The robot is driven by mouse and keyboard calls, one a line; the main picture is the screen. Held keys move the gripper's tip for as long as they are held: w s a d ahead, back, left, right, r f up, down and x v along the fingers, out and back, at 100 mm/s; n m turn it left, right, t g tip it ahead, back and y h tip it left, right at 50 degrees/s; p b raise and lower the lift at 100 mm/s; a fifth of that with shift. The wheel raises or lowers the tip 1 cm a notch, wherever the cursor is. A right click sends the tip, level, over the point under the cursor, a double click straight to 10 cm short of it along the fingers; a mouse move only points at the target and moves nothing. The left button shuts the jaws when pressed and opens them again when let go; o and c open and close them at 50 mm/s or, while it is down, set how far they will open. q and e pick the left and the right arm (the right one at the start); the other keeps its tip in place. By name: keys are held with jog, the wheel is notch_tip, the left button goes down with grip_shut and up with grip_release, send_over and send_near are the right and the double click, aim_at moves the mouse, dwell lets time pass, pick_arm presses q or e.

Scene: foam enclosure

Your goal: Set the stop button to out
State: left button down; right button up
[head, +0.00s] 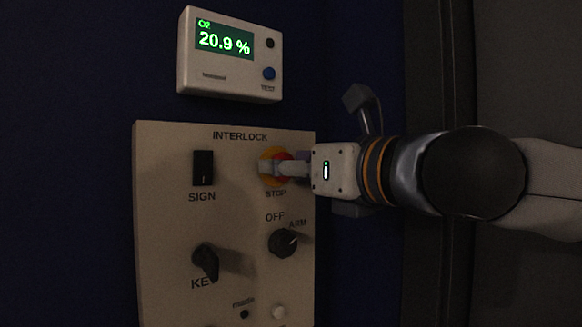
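The stop button (284,156) is red with a yellow-orange surround, at the upper right of the beige INTERLOCK panel (160,230), above the label STOP. My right gripper (272,167) reaches in from the right, with its pale fingers in front of the button and covering much of it. I cannot tell whether the fingers touch or grip the button, nor whether the button is in or out. My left gripper is not in view.
An O2 meter (228,55) reading 20.9 % hangs above.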

grip_shut()
jog(key=shift+v, duration=0.8)
jog(key=o, duration=0.5)
grip_release()
jog(key=shift+o, duration=0.2)
jog(key=v, duration=1.2)
